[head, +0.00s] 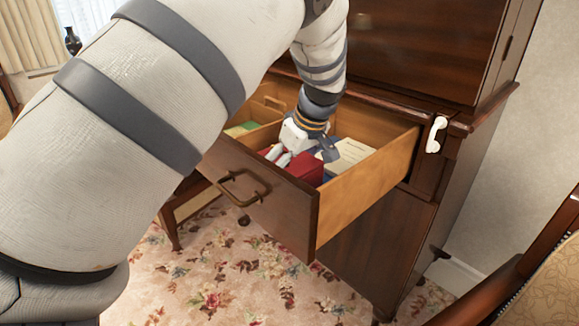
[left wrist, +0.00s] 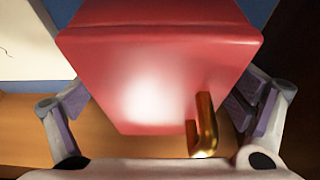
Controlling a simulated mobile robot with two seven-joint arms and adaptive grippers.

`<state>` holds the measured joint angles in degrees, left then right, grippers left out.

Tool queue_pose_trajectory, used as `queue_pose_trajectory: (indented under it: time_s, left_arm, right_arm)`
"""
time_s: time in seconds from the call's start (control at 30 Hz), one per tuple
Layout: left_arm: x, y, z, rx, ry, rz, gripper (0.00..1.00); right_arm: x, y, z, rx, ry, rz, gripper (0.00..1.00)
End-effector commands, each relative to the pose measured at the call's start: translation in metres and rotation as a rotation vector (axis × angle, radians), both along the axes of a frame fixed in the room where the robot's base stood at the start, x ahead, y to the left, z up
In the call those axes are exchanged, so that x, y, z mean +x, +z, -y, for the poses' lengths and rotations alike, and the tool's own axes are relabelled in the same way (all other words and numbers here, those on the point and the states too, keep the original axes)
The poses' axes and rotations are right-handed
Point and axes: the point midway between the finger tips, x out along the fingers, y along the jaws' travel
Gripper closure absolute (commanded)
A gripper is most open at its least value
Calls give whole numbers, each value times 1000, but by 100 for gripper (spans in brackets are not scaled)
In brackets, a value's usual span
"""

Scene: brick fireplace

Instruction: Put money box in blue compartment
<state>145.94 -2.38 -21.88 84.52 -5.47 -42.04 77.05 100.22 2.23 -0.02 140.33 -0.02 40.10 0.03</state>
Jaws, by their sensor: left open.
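In the head view this gripper (head: 283,155) reaches down into the drawer, partly covering the box. My right gripper is out of view.
The wooden drawer (head: 255,205) sticks out of a dark cabinet (head: 372,240). A pale paper (head: 352,153) lies in the blue compartment. A smaller compartment with a green bottom (head: 240,129) is to the left. A white handset-like object (head: 436,134) is at the cabinet's right. A chair (head: 545,250) stands lower right.

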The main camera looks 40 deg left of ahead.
Motion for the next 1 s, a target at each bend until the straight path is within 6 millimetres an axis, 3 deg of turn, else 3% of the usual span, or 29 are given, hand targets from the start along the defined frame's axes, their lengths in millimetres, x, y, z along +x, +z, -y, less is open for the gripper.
queue_pose_trajectory:
  time_s: [0.17,0.4,0.6,1.0]
  left_arm:
    - [0,14,4,1,-1,4,5]
    - [-1,76,29,2,-2,8,5]
    - [-3,107,43,1,0,3,5]
    - [-4,113,46,0,0,-1,5]
  right_arm:
    - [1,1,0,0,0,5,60]
    - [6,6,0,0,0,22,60]
    - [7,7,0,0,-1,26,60]
    - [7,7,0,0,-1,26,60]
